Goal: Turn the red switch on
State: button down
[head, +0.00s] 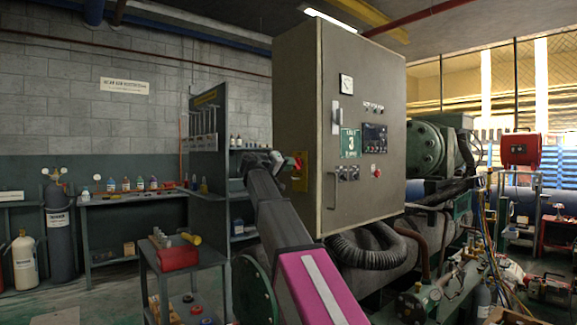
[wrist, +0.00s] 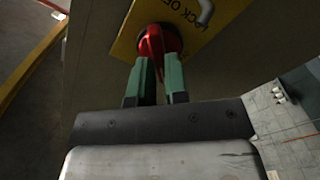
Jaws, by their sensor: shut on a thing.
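The red switch (wrist: 158,42) is a round red knob on a yellow plate (wrist: 196,22) marked "LOCK OFF" in the wrist view. In the head view the yellow plate (head: 300,172) sits on the left side of the grey cabinet, and the switch is mostly hidden by my gripper (head: 286,161). My gripper also shows in the wrist view (wrist: 157,68), with its two green fingers shut on the red switch, one on each side. A grey metal shackle (wrist: 205,12) passes through the plate beside the switch.
The tall grey control cabinet (head: 365,110) stands right of my arm. A shelf unit (head: 207,150) and a cart with a red box (head: 178,257) stand to the left. A corrugated hose (head: 368,252) hangs below the cabinet.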

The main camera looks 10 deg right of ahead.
jog(key=m, duration=0.4)
jog(key=shift+s+f+m, duration=0.1)
jog(key=shift+m, duration=0.2)
dwell(0.3)
jog(key=m, duration=0.3)
jog(key=c, duration=1.2)
grip_release()
jog(key=shift+v, duration=4.5)
